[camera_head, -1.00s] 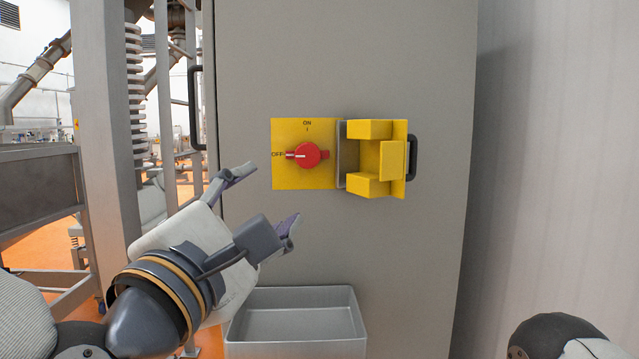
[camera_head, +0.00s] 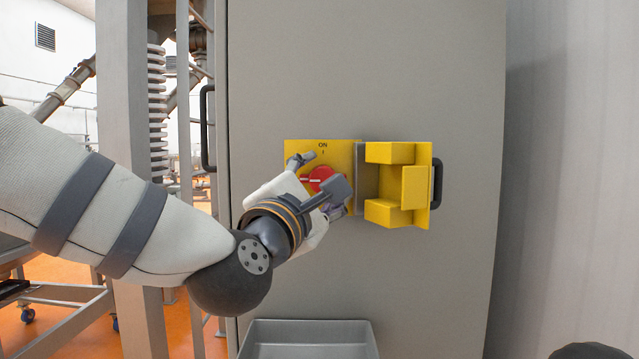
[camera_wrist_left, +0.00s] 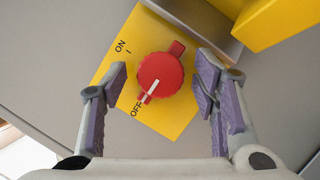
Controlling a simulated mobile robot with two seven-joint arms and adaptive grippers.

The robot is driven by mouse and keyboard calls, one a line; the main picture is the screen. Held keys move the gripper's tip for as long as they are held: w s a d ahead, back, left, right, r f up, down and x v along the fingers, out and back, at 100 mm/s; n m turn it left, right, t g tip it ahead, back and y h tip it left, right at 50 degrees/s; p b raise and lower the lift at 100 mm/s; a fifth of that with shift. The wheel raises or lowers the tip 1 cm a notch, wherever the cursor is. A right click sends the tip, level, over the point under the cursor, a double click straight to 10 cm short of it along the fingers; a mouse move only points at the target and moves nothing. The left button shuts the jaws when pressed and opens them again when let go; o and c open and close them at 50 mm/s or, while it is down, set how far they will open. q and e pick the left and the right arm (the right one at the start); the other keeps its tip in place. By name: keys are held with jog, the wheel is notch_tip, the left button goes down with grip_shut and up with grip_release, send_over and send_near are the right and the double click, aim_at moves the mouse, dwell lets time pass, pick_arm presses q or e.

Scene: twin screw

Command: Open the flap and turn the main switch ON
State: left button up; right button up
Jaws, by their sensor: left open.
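The red main switch (camera_head: 318,180) sits on a yellow plate (camera_head: 347,150) on the grey cabinet. In the left wrist view the red switch (camera_wrist_left: 160,75) has its white mark pointing toward OFF. The yellow flap (camera_head: 415,185) stands open, swung to the right of the plate. My left gripper (camera_head: 322,180) is open in front of the switch and partly hides it. In the left wrist view its purple-padded fingers (camera_wrist_left: 163,105) stand on either side of the switch, with gaps to it; I cannot tell how near they are in depth. My right gripper is not in view.
A grey tray (camera_head: 308,325) is below the switch at the cabinet's foot. A black handle (camera_head: 437,183) is behind the flap, and another (camera_head: 207,128) is on the left. Metal frames and pipes stand at the left. The cabinet face above the plate is clear.

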pick_arm(q)
jog(key=c, duration=1.2)
jog(key=shift+o, duration=0.2)
jog(key=m+g, duration=0.1)
jog(key=m, duration=0.3)
jog(key=shift+a+r+h, duration=0.1)
jog(key=shift+r+h, duration=0.05)
jog(key=shift+h, duration=0.15)
jog(key=m+g, duration=0.1)
jog(key=m, duration=0.1)
jog(key=m+g, duration=0.1)
jog(key=m, duration=0.2)
jog(key=shift+r+y, duration=0.15)
jog(key=shift+y, duration=0.25)
jog(key=m+g+y, duration=0.1)
jog(key=m, duration=0.2)
jog(key=shift+r+m, duration=0.1)
jog(key=shift+m, duration=0.3)
jog(key=shift+r+m+g+y, duration=0.1)
jog(key=shift+m+g+y, duration=0.5)
jog(key=shift+m+y, duration=0.75)
jog(key=shift+m+h, duration=0.25)
jog(key=shift+m, duration=0.1)
